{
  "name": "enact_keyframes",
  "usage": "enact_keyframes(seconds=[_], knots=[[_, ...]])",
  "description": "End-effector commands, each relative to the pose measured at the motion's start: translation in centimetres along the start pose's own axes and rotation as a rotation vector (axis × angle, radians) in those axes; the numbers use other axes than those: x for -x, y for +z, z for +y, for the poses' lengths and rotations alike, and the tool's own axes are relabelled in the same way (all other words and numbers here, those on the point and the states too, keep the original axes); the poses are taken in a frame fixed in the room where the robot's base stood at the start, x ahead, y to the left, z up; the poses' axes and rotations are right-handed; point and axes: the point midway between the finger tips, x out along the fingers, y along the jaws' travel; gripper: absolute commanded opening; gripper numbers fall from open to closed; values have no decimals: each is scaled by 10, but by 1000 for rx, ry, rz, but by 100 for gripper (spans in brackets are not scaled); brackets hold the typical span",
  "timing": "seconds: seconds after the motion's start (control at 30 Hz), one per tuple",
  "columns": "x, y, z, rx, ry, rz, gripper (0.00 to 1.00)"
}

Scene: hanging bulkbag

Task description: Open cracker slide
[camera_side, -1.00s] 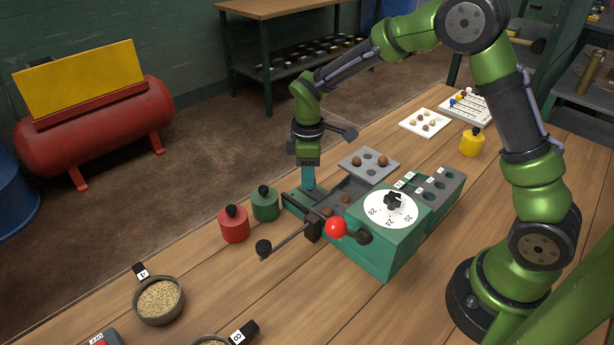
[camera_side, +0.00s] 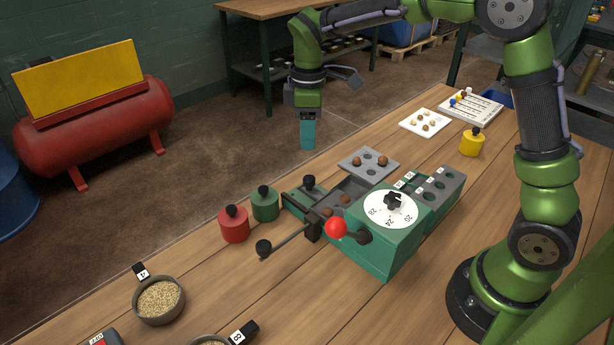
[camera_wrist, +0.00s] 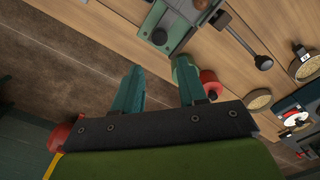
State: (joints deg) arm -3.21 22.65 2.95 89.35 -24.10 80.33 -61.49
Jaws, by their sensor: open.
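A green canister (camera_side: 265,205) and a red canister (camera_side: 233,227) stand left of the slide. A rod with a black ball (camera_side: 263,248) sticks out in front. A grey nut tray (camera_side: 368,164) sits behind, and a bowl of grain (camera_side: 158,300) stands front left.

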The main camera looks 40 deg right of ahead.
Motion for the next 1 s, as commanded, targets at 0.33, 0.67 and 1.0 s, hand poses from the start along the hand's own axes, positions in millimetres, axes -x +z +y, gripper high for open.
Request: enact_keyframes(seconds=[0.33,0.67,1.0], knots=[[53,0,0,1,2,2,42],[57,0,0,0,0,0,42],[42,2,-4,-194,6,27,42]])
